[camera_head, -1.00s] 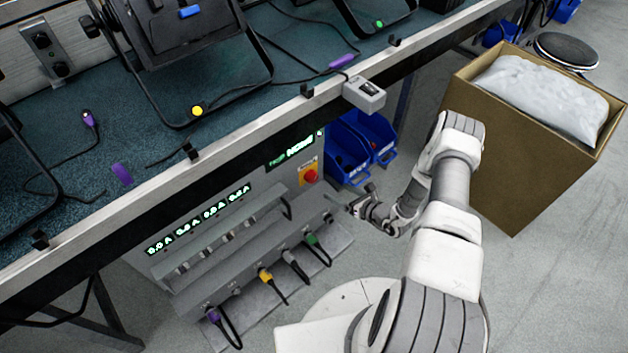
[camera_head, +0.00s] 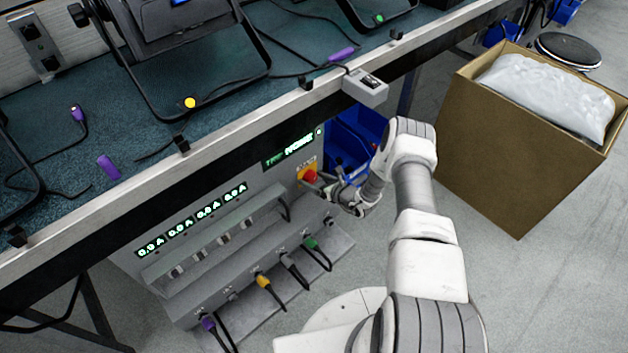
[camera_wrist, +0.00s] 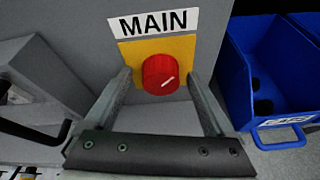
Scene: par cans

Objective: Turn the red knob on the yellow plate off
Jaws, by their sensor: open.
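The red knob (camera_wrist: 160,75) sits on the yellow plate (camera_wrist: 186,46) under a label reading MAIN. My gripper (camera_wrist: 158,82) is open, one finger on each side of the knob in the wrist view. I cannot tell whether the fingertips touch the knob or plate. In the head view my gripper (camera_head: 325,181) is close by the knob's right side.
Blue bins (camera_wrist: 262,75) stand just right of the panel. A grey box with a black handle (camera_wrist: 25,95) juts out at left. The bench edge (camera_head: 240,119) overhangs the panel. A cardboard box (camera_head: 500,165) stands on the floor at right.

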